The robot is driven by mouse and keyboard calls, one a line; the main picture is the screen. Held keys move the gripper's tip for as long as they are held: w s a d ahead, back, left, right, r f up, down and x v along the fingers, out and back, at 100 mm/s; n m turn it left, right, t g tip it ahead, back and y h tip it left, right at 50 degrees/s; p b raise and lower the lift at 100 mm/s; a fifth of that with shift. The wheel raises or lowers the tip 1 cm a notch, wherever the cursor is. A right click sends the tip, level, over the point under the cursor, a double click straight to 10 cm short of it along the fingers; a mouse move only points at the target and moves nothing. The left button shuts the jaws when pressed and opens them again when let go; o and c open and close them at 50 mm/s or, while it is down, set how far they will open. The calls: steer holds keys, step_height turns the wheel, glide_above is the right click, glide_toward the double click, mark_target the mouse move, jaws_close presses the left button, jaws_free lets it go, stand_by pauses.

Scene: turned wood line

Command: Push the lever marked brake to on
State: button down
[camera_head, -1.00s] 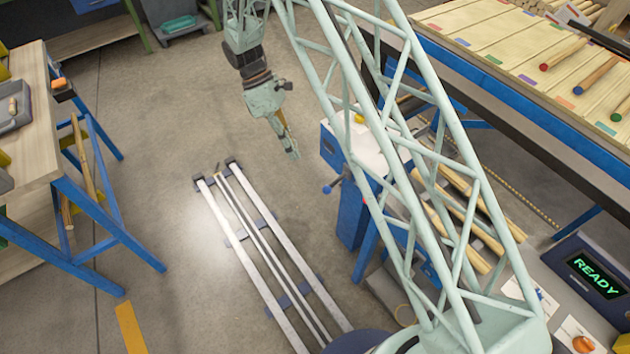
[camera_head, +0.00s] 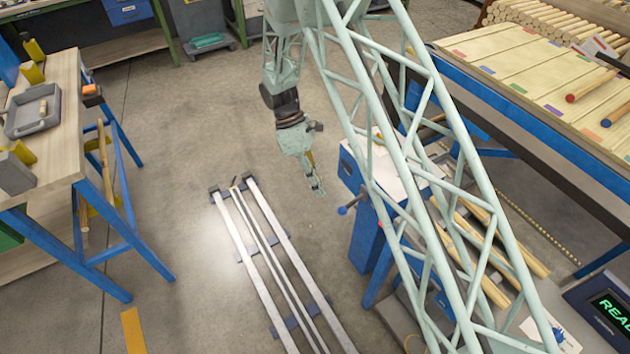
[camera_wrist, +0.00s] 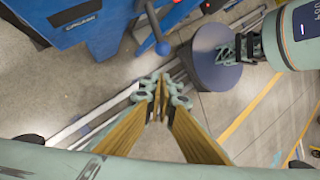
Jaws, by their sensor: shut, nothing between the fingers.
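A lever with a blue ball knob (camera_head: 343,210) sticks out from the side of a blue cabinet (camera_head: 367,240) with a pale top. In the wrist view the same lever (camera_wrist: 162,47) shows its knob pointing toward the gripper side, beyond the fingertips. No brake or on marking is legible, so I cannot tell the lever's setting. My gripper (camera_head: 318,188) is shut and empty, hanging left of the cabinet and apart from the lever. In the wrist view my gripper (camera_wrist: 160,86) has its fingertips together, with the knob just above them in the picture.
Rails (camera_head: 270,250) run along the floor below my arm. A workbench (camera_head: 60,190) with a grey tray stands at the left. A long table (camera_head: 520,85) with boards and turned sticks is at the right. A display (camera_head: 605,310) sits lower right.

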mark_target(349, 205)
steer(key=s+d+f+b, duration=0.1)
steer(key=d+f, duration=0.2)
steer(key=d, duration=0.1)
steer(key=shift+s+d+f, duration=0.35)
steer(key=shift+s, duration=0.05)
steer(key=shift+f, duration=0.1)
steer(key=shift+d+f, duration=0.1)
steer(key=shift+f, duration=0.85)
steer(key=shift+r+p, duration=0.35)
steer(key=shift+p, duration=0.05)
steer(key=shift+r, duration=0.35)
steer(key=shift+r, duration=0.15)
